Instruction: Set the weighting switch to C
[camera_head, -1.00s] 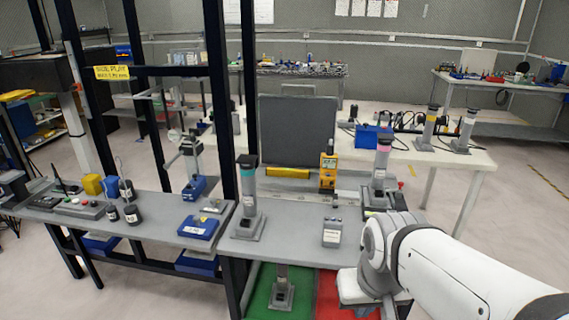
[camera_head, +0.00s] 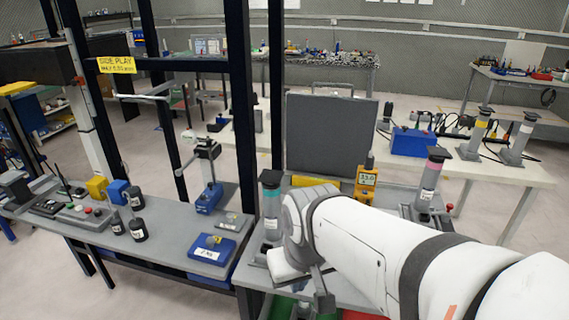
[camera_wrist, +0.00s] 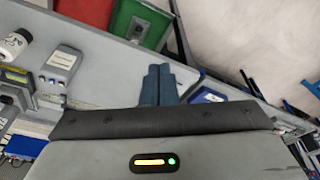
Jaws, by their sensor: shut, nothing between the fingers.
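A yellow handheld meter (camera_head: 367,182) with a small display and a dark tip stands upright at the back of the grey bench, in front of a dark grey panel. Its switch is too small to make out, and its lower end is partly hidden by my arm. My gripper (camera_head: 322,300) is low over the front of the bench, nearer the camera and to the left of the meter. In the wrist view my gripper's two dark fingers (camera_wrist: 158,85) are together with nothing between them. I cannot identify the meter for certain there.
A grey box (camera_wrist: 62,62) lies on the bench near the fingers. Posts with a teal (camera_head: 271,205) and a pink band (camera_head: 430,185) stand on either side of my arm. A black frame upright (camera_head: 241,120) rises at left. Green (camera_wrist: 143,20) and red mats show.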

